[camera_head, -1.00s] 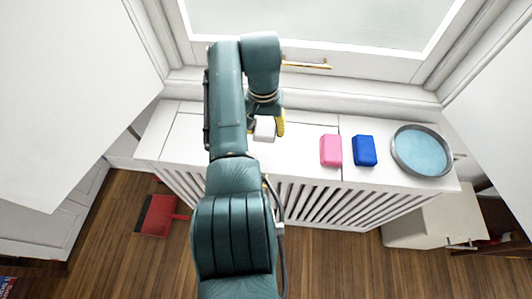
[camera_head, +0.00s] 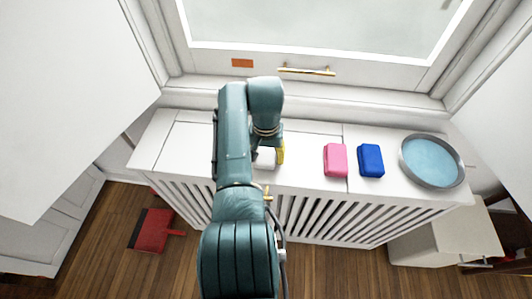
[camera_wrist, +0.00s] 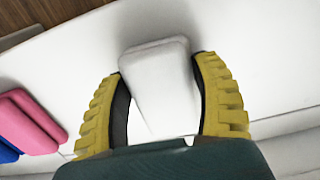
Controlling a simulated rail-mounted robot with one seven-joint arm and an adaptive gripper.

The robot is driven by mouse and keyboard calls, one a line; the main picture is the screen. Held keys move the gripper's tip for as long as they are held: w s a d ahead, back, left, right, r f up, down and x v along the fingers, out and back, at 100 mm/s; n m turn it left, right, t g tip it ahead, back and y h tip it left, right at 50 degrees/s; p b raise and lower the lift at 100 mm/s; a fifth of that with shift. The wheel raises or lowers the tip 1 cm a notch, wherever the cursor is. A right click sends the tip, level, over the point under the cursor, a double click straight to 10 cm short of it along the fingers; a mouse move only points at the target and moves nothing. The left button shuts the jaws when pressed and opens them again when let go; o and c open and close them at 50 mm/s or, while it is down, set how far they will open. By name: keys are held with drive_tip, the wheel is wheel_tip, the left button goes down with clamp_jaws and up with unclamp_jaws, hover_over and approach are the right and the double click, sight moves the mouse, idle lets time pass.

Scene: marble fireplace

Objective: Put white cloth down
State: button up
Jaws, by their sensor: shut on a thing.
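The white cloth (camera_wrist: 157,85) looks like a smooth white block with rounded edges. It sits between the two yellow fingers of my gripper (camera_wrist: 161,68) in the wrist view, and my gripper is shut on it. In the head view the cloth (camera_head: 265,158) shows beside a yellow finger of my gripper (camera_head: 272,155), above the left part of the white radiator-cover top (camera_head: 300,190). I cannot tell whether the cloth touches the top. My arm hides part of it.
A pink block (camera_head: 335,160) and a blue block (camera_head: 370,161) lie to the right. A round blue-bottomed dish (camera_head: 431,160) stands at the right end. The window with its brass handle (camera_head: 306,71) is behind. Bare white surface lies around my gripper.

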drive_tip(key=shift+s+f, duration=0.15)
drive_tip(key=shift+f, duration=0.25)
drive_tip(key=o, duration=1)
drive_tip(key=shift+o, duration=1)
drive_tip(key=shift+r, duration=0.1)
